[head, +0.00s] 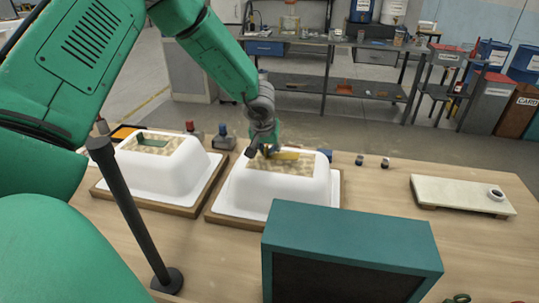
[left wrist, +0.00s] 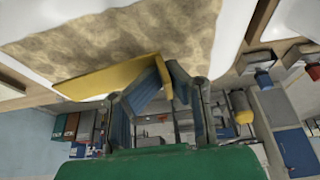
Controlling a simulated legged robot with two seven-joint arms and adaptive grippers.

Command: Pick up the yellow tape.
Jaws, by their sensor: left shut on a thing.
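The yellow tape (head: 285,156) lies at the top of the right-hand white bathtub shell (head: 265,188), over its tan patterned patch. In the left wrist view, the yellow tape (left wrist: 110,80) is a flat strip with a part that reaches between my blue-padded fingers. My left gripper (head: 264,151) is over the top of this shell and is shut on the tape; the left wrist view shows its fingers (left wrist: 168,85) on both sides of the yellow part. The fingers partly hide the tape. My right gripper is not in view.
A second white shell (head: 165,172) stands to the left on a wooden base. A large teal box (head: 350,235) stands in front. A black post (head: 130,215) rises at the left. A pale board (head: 455,196) lies at the right. The table between shell and board is mostly clear.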

